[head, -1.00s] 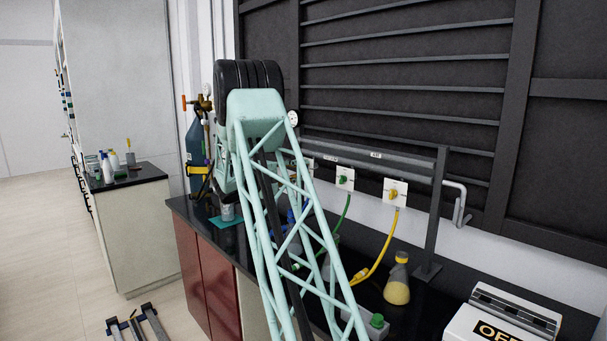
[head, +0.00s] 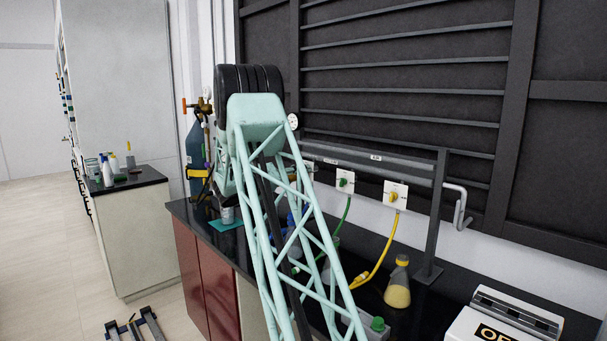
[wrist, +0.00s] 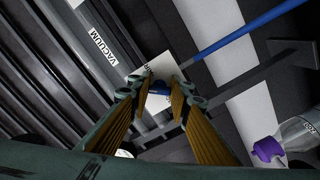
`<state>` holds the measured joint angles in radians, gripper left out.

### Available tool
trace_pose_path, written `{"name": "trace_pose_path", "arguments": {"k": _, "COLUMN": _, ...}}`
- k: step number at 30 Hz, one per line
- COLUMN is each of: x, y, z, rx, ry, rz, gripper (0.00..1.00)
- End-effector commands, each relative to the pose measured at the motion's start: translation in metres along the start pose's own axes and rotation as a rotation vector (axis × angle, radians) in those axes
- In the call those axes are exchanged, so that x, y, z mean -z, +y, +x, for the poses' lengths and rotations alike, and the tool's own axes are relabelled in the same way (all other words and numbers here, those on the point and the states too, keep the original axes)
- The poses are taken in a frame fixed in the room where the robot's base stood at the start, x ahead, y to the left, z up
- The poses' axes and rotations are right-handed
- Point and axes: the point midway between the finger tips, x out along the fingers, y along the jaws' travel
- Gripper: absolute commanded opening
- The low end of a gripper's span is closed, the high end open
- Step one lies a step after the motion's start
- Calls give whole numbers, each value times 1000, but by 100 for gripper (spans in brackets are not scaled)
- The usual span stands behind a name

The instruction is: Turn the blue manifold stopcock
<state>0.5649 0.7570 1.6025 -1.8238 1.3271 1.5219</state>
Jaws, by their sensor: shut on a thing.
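The blue manifold stopcock (wrist: 159,87) shows in the wrist view, in front of a square white plate (wrist: 155,64). My gripper (wrist: 158,95) has its two fingers on either side of the stopcock and is shut on it. The fingertips partly cover the stopcock, so its handle angle cannot be read. A blue hose (wrist: 235,33) runs from near the plate to the upper right. A label reading "VACUUM" (wrist: 102,51) is to the left. In the head view my arm hides the gripper and the blue stopcock.
The manifold also carries a green valve (head: 344,182) and a yellow valve (head: 394,196) with hoses. A flask of yellow liquid (head: 398,287) and a white device (head: 500,322) stand on the dark bench. A purple-capped bottle (wrist: 268,149) is at lower right in the wrist view.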

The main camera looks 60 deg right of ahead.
Motion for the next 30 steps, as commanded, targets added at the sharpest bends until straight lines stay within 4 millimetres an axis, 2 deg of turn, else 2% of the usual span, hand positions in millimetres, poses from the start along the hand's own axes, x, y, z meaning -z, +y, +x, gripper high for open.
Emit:
{"name": "trace_pose_path", "arguments": {"k": 13, "x": 0, "y": -1, "z": 0, "rx": 0, "ry": 0, "rz": 278, "gripper": 7}}
{"name": "trace_pose_path", "arguments": {"k": 30, "x": 0, "y": -2, "z": 0, "rx": 0, "ry": 0, "rz": 346, "gripper": 7}}
